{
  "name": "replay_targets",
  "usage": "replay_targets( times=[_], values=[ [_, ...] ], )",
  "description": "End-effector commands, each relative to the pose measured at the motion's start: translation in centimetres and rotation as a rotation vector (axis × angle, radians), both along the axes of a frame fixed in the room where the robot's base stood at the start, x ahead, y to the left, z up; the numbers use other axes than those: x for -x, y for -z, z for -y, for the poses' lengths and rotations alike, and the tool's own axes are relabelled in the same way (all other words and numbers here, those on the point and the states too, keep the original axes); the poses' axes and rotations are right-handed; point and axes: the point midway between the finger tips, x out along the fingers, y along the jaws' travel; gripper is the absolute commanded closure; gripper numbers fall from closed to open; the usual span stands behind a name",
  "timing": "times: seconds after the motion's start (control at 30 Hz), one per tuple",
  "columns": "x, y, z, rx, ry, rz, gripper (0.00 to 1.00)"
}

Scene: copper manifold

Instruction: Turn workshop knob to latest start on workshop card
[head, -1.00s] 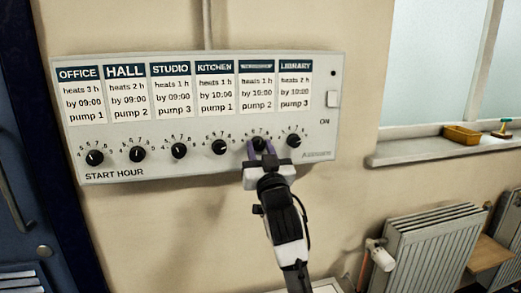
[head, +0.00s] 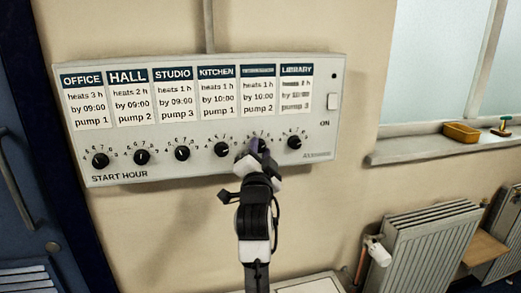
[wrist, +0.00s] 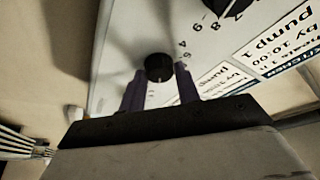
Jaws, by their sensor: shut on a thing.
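The workshop knob (wrist: 158,67) is a round black dial, fifth from the left in the panel's bottom row. My gripper (head: 258,150) is at it, shut on it with one purple finger on each side; the fingers and knob also show in the wrist view. In the head view the gripper mostly hides the knob, and I cannot read its pointer. A few scale numbers show beside it in the wrist view. The workshop card (head: 258,96) has a blurred header and reads heats 1 h, by 10:00, pump 2.
The pale control panel (head: 140,176) is on the wall. The kitchen knob (head: 222,149) is close left of my gripper and the library knob (head: 294,142) close right. A radiator (head: 430,245) and a windowsill (head: 440,148) are to the right.

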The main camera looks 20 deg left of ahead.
Motion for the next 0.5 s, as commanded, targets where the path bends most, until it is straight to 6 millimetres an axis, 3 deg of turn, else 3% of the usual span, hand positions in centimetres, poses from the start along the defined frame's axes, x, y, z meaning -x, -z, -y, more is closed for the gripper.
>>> replay_targets(
  times=[0.5],
  values=[
    [0.03,-0.14,-0.03,-0.185,0.001,-0.124,0.91]
  ],
)
